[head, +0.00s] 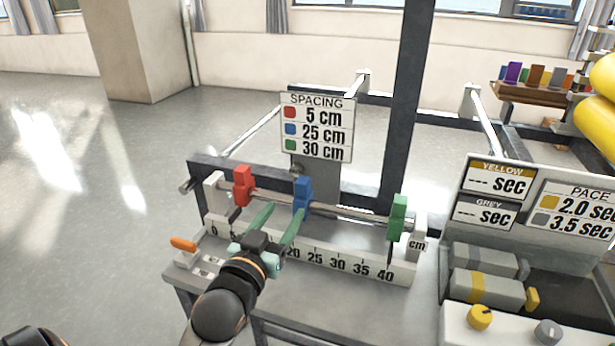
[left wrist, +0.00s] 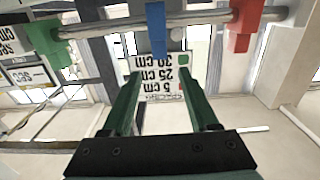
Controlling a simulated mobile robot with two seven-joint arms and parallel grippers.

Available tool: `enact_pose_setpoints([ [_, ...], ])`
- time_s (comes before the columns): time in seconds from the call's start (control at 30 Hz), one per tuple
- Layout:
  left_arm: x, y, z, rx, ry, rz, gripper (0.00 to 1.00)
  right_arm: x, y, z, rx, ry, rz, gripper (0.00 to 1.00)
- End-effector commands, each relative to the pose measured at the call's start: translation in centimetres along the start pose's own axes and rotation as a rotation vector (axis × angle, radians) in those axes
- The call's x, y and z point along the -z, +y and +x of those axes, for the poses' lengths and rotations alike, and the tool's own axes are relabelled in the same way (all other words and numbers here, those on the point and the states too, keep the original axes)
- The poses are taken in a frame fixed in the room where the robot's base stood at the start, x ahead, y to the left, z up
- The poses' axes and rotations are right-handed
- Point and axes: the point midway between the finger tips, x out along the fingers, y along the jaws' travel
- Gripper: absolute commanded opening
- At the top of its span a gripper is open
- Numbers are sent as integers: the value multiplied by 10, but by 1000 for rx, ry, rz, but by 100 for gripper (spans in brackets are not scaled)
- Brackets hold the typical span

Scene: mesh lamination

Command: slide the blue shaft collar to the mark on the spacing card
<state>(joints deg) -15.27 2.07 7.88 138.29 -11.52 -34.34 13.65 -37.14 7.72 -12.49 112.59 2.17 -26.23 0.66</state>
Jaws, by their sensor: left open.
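The blue shaft collar (head: 302,195) sits on a horizontal rod above a ruler (head: 340,263), between the red and green collars. Its lower end is partly hidden by my finger, so its exact reading is unclear. My left gripper (head: 285,209) is open and empty, its green fingers reaching up toward the rod near the blue collar. In the left wrist view the blue collar (left wrist: 156,28) appears beyond and between the open fingertips (left wrist: 174,64), apparently not gripped. The spacing card (head: 318,128) behind the rod lists red 5 cm, blue 25 cm, green 30 cm. My right gripper is not in view.
The red collar (head: 242,186) is left of the blue one, and the green collar (head: 397,217) is near the rod's right end. An orange-handled lever (head: 183,244) is at the bench's left. A timer panel (head: 492,195) and rollers stand at right.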

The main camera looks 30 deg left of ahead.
Motion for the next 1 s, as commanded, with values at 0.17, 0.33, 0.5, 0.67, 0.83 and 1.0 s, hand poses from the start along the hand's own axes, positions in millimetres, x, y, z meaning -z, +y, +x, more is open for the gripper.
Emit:
enact_pose_setpoints([
  [0.17,2,0,24,0,3,1,60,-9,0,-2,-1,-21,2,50],
  [0.33,1,0,57,0,2,1,60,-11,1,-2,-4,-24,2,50],
  [0.5,1,0,89,0,1,1,60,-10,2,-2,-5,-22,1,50],
  [0.67,0,0,109,0,-1,1,60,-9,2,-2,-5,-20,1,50],
  [0.83,0,0,119,-1,0,0,60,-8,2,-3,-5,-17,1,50],
  [1.0,-1,0,120,-1,-1,0,60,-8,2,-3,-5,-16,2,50],
])
